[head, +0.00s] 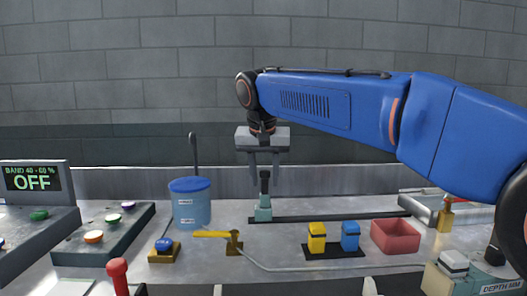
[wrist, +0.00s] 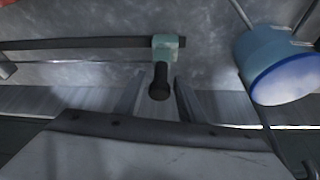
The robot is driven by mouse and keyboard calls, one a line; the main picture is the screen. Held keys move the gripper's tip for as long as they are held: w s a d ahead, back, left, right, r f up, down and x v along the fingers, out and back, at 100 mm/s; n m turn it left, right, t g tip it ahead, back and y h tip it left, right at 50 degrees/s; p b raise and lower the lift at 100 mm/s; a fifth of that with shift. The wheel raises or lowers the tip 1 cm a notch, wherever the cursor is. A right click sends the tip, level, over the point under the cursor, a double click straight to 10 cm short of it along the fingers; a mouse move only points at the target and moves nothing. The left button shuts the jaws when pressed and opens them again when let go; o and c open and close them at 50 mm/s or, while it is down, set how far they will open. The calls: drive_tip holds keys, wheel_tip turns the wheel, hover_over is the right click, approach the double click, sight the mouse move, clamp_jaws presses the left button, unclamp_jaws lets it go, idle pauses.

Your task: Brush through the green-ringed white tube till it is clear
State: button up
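My gripper (head: 264,178) points down at the back of the bench with its two fingers apart. A black-knobbed handle (wrist: 160,80) on a pale teal block (head: 263,214) stands between and below the fingers. In the wrist view a gap shows on each side of the knob, so the fingers do not appear to touch it. The teal block sits at the left end of a dark rail (head: 330,217). I cannot pick out a green-ringed white tube or a brush head in either view.
A blue-lidded bucket (head: 190,204) with a dark rod behind it stands left of the handle. Nearby are a yellow lever (head: 211,234), yellow block (head: 317,238), blue block (head: 350,236) and red bin (head: 396,236). Button consoles (head: 104,240) and an "OFF" display (head: 33,178) fill the left.

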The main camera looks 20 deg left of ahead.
drive_tip(key=v, duration=1.6)
drive_tip(key=shift+s+d+r, duration=0.1)
drive_tip(key=shift+s+r, duration=0.05)
